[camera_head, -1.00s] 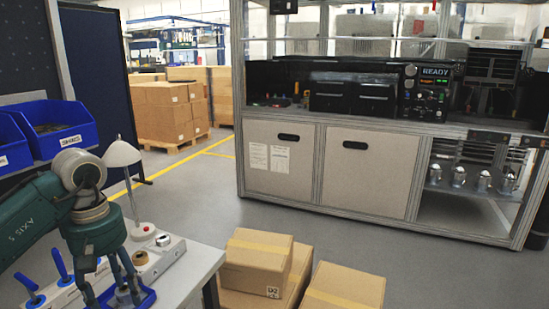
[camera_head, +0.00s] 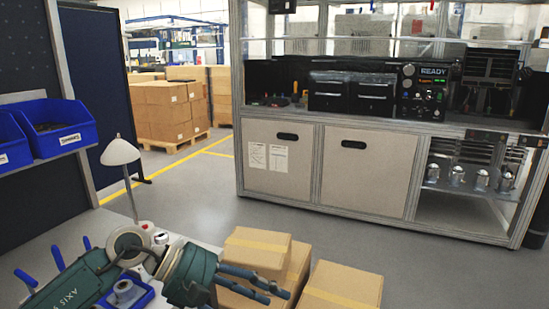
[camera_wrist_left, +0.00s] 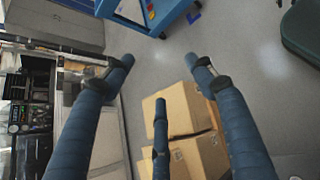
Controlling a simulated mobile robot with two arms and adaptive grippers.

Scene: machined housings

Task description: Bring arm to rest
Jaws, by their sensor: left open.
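My left arm comes in low from the left in the head view, over the white workbench (camera_head: 205,244). Its gripper (camera_head: 272,290) points right, past the bench edge and in front of the cardboard boxes (camera_head: 256,251). The blue fingers are spread and empty. In the left wrist view the open gripper (camera_wrist_left: 160,82) has nothing between its fingers; the boxes (camera_wrist_left: 176,110) and grey floor show beyond. A small blue tray (camera_head: 143,298) with a metal housing (camera_head: 124,291) sits on the bench, partly beside my arm. My right gripper is not in view.
A white lamp (camera_head: 121,153) stands on the bench behind my arm. Blue bins (camera_head: 68,141) hang at the left. A machine cabinet (camera_head: 368,175) with metal parts on its lower right shelf stands across the grey floor, which is open between.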

